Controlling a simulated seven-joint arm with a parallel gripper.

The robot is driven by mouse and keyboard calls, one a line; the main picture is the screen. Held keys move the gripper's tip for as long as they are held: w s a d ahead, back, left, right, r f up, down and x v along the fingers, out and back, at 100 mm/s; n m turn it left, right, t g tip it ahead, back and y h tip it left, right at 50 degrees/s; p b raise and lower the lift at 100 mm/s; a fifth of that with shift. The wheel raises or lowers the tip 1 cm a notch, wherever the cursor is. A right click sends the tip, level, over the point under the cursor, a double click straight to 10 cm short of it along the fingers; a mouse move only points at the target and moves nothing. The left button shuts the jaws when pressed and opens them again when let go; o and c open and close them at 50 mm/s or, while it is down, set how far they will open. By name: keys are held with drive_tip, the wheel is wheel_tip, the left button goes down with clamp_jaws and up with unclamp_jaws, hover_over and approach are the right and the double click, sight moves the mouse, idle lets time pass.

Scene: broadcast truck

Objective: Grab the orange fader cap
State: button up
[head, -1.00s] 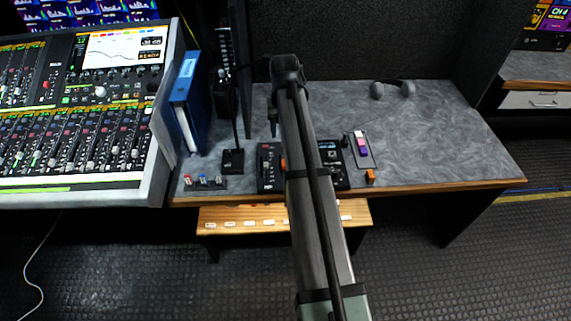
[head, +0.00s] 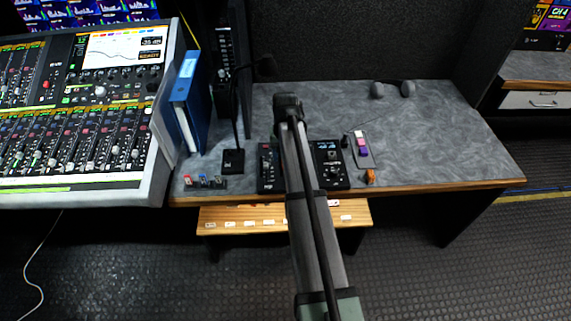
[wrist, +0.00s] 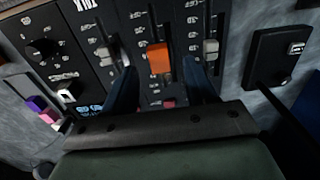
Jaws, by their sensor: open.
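The orange fader cap (wrist: 158,58) sits upright on a black fader panel (wrist: 178,22) in the wrist view. My gripper (wrist: 160,75) is open, with one dark finger on each side of the cap's near end. The fingers look apart from the cap; how deep they reach beside it is unclear. In the head view, my arm covers the cap and part of the black mixer (head: 328,150), and my fingertips are hidden.
Grey fader caps (wrist: 104,55) (wrist: 211,47) flank the orange one closely. A black switch box (wrist: 280,50) lies to the right in the wrist view. An orange block (head: 370,177) and a strip with coloured blocks (head: 362,150) lie right of the mixer. The back of the desk is mostly clear.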

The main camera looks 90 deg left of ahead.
drive_tip(key=shift+f, duration=1.5)
drive_tip(key=shift+c, duration=0.3)
clamp_jaws()
